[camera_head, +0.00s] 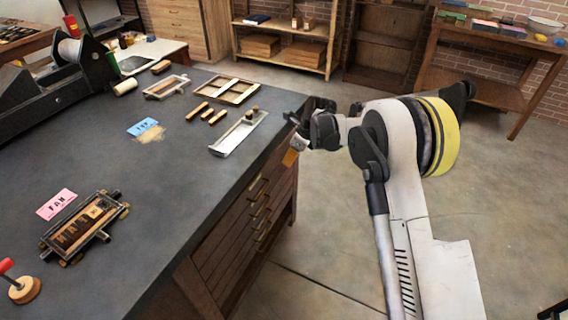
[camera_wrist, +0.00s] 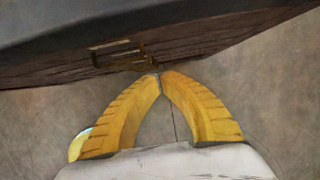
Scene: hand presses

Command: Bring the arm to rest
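My gripper (camera_head: 291,156) hangs beside the right edge of the dark-topped bench, in front of the drawer side. Its orange fingers point down in the head view. In the wrist view my gripper (camera_wrist: 160,74) shows two yellow fingers whose tips meet, with nothing seen between them. My arm reaches up from the lower right and bends at a yellow-banded joint. The dark bench (camera_head: 150,235) also fills the top of the wrist view (camera_wrist: 60,50), with a brass drawer handle (camera_wrist: 118,50) just beyond the fingertips. I cannot tell whether they touch it.
A metal galley tray (camera_head: 232,140) lies near the bench edge, close to my gripper. Wooden strips, a frame (camera_head: 226,90), a blue card (camera_head: 142,127), a pink card (camera_head: 56,204) and a small press (camera_head: 84,228) stand on the bench. Open floor (camera_head: 310,230) lies to the right.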

